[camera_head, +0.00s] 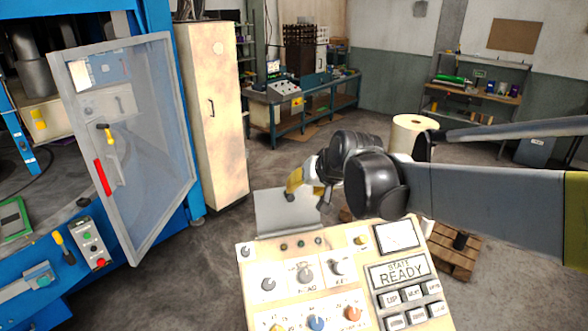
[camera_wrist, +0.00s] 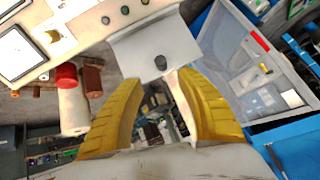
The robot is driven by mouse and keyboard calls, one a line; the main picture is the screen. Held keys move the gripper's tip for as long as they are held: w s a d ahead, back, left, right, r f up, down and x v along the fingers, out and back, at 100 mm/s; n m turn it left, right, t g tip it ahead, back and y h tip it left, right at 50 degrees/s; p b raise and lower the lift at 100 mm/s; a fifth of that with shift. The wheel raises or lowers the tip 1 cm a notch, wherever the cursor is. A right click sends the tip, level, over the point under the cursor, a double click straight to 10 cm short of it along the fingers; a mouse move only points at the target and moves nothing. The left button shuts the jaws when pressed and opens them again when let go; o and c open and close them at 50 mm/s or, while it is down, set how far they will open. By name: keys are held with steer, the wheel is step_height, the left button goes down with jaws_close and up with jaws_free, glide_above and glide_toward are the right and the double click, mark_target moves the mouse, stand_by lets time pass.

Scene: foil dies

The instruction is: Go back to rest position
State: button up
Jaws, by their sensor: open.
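My gripper (camera_head: 307,187) hangs in front of my arm, above the far edge of a beige control console (camera_head: 247,286). Its two yellow fingers are spread apart with nothing between them, as the wrist view (camera_wrist: 158,88) also shows. A light grey plate (camera_head: 272,222) stands at the console's far edge, also in the wrist view (camera_wrist: 132,52). A small dark knob (camera_wrist: 160,62) shows against this plate, just beyond the fingertips; I cannot tell whether it is attached. The console display (camera_head: 398,273) reads "READY".
A blue machine (camera_head: 160,15) stands at left with its clear framed door (camera_head: 150,200) swung open. A beige cabinet (camera_head: 228,150) is behind it. A large roll (camera_head: 408,130) and a pallet (camera_head: 455,257) are at right. Open floor lies beyond the console.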

steer(key=s+d+f+h+b, duration=0.1)
steer(key=s+d+f+b, duration=0.2)
steer(key=s+f+b, duration=0.6)
steer(key=s+d+f+h+b, duration=0.1)
steer(key=s+d+f+b, duration=0.3)
steer(key=s+f+b, duration=0.5)
steer(key=s+d+f+g+h+b, duration=0.1)
steer(key=s+d+f+b, duration=0.3)
steer(key=s+f+b, duration=0.5)
step_height(320, 180, down, 6)
steer(key=shift+s+d+f+b, duration=0.25)
steer(key=shift+s+b, duration=0.15)
steer(key=shift+b, duration=0.1)
steer(key=shift+o, duration=0.4)
